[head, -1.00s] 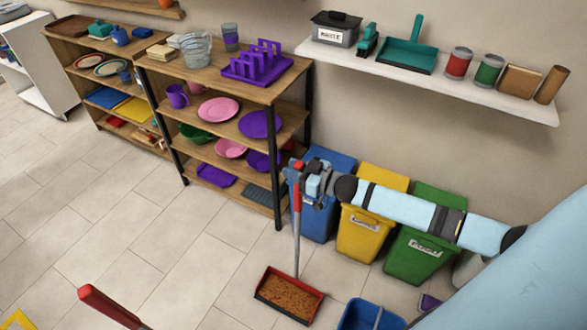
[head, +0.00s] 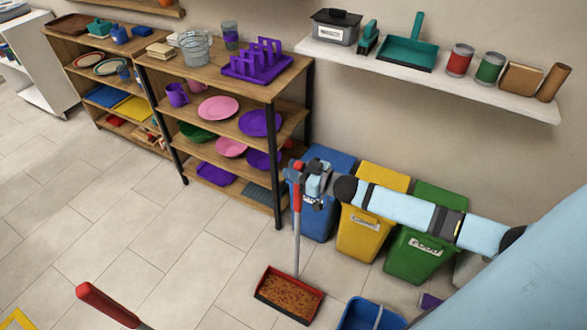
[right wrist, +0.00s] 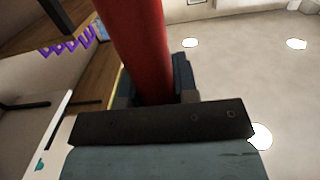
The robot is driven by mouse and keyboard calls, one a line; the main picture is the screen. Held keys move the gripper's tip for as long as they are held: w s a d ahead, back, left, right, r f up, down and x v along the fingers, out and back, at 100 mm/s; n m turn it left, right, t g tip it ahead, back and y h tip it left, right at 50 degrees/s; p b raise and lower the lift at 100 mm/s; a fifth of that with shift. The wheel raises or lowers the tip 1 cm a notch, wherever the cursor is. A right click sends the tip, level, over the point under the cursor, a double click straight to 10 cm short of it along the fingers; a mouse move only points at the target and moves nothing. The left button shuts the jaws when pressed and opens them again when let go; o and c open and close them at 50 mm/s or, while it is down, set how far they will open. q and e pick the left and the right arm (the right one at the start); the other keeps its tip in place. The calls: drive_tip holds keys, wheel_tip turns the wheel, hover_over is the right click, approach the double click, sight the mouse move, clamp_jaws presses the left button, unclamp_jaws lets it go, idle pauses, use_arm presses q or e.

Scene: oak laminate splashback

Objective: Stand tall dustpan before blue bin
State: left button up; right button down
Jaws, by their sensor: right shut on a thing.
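The tall dustpan (head: 288,295) has a red pan with brown debris in it and a grey pole with a red grip. It is upright, in front of the blue bin (head: 338,165); I cannot tell whether the pan touches the floor. My right gripper (head: 299,180) is shut on the red grip near its top. The red grip (right wrist: 137,45) also shows between the fingers in the right wrist view. The gripper and arm hide part of the blue bin. My left gripper is not in view.
Yellow (head: 366,232) and green (head: 417,256) bins stand right of the blue bin. A wooden shelf (head: 276,150) stands to its left. A blue bucket (head: 352,322) is right of the pan. Another red handle (head: 105,303) rises at lower left. The left floor is mostly clear.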

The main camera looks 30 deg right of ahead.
drive_tip(key=c, duration=0.8)
unclamp_jaws()
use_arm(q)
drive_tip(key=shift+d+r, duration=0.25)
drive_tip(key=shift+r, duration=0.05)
use_arm(e)
drive_tip(key=v, duration=1.3)
drive_tip(key=shift+s+d, duration=0.15)
drive_tip(key=shift+s, duration=0.25)
drive_tip(key=s+a+f+m+g+h, duration=0.2)
drive_tip(key=s+a+f+h, duration=0.15)
drive_tip(key=s+a, duration=0.5)
drive_tip(key=s+a+f+m+g+h, duration=0.25)
drive_tip(key=s+a+f, duration=0.2)
drive_tip(key=a, duration=0.75)
use_arm(q)
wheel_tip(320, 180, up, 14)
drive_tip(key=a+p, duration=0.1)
drive_tip(key=p, duration=1.6)
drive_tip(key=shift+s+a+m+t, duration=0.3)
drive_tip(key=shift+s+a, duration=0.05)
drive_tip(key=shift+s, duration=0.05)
use_arm(e)
wheel_tip(320, 180, up, 14)
drive_tip(key=s+d+n, duration=0.1)
drive_tip(key=shift+s, duration=0.25)
